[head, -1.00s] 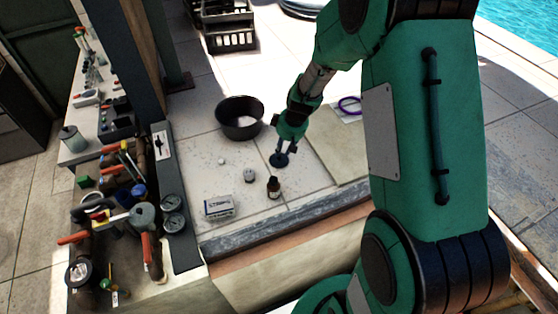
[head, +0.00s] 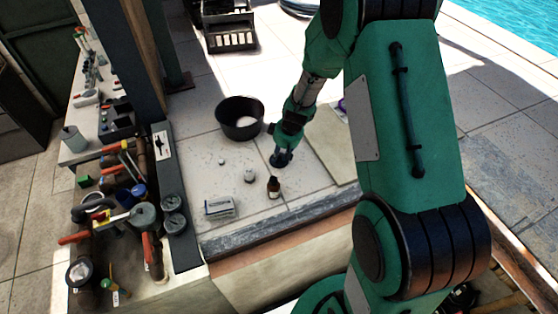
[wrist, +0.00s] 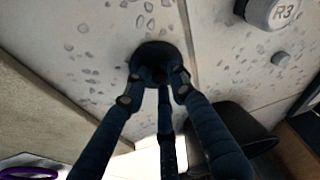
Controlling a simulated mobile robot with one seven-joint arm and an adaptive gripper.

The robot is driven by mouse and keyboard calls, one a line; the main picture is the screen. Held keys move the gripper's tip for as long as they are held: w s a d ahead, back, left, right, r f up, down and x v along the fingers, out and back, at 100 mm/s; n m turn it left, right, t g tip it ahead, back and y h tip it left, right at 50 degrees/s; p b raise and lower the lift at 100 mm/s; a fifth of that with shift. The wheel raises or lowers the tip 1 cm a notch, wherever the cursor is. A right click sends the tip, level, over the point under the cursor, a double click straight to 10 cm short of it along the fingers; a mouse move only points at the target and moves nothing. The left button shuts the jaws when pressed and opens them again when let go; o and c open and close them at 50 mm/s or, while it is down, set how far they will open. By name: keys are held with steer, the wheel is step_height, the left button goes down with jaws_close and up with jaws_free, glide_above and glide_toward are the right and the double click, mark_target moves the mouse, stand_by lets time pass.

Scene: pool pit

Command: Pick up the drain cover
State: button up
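The drain cover looks to be the small dark blue round piece (head: 279,162) lying on the pale tiles in the head view. In the wrist view it is a dark disc (wrist: 156,52) on the speckled tile, just beyond my fingertips. My gripper (head: 284,153) is low over it, pointing down. In the wrist view the fingers of my gripper (wrist: 156,92) are spread, with two tips at either side of the disc's near edge and a third finger between. Whether any finger touches the disc is not clear. The gripper hides part of the disc in the head view.
A black bowl (head: 240,128) stands close to the left of my gripper. A brown bottle (head: 273,188), a grey-white capped item (head: 249,176) and a small box (head: 219,208) are in front. A raised slab (head: 330,145) lies to the right. A tool-covered bench (head: 110,215) is at left.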

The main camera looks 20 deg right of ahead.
mark_target(280, 156)
jaws_close()
steer(key=shift+r, duration=0.1)
stand_by(0.3)
step_height(280, 156, up, 10)
stand_by(0.6)
stand_by(0.5)
